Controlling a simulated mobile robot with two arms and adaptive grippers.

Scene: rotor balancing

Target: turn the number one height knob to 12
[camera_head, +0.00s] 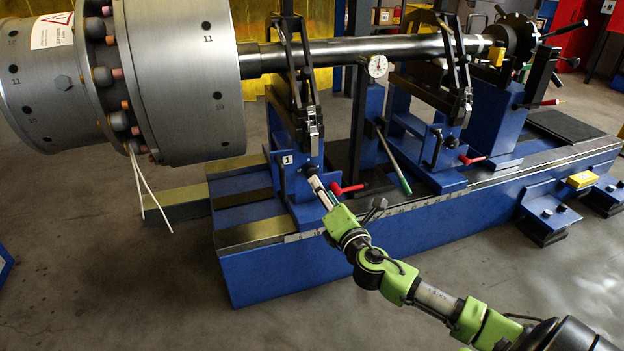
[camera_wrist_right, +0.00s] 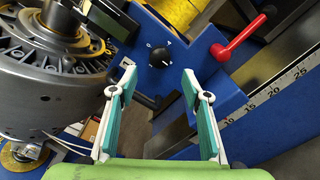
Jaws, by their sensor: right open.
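The black round height knob (camera_wrist_right: 160,55) sits on the blue face of the number one pedestal (camera_wrist_right: 195,55), with small white marks around it. The marks and the pointer setting are too small to read surely. In the head view, the pedestal carries a white plate with a 1 (camera_head: 287,160). My right gripper (camera_wrist_right: 158,95) is open and empty, its teal-padded fingers apart. The knob appears between and beyond the fingertips in the wrist view, with no visible contact. In the head view, my right gripper (camera_head: 319,190) is close to the pedestal front. My left gripper is not in view.
A red lever (camera_wrist_right: 238,36) sticks out right of the knob; it also shows in the head view (camera_head: 347,189). A scale rail (camera_wrist_right: 265,95) runs along the base. The large grey rotor (camera_head: 180,75) is at left. A green-handled lever (camera_head: 393,160) stands further right.

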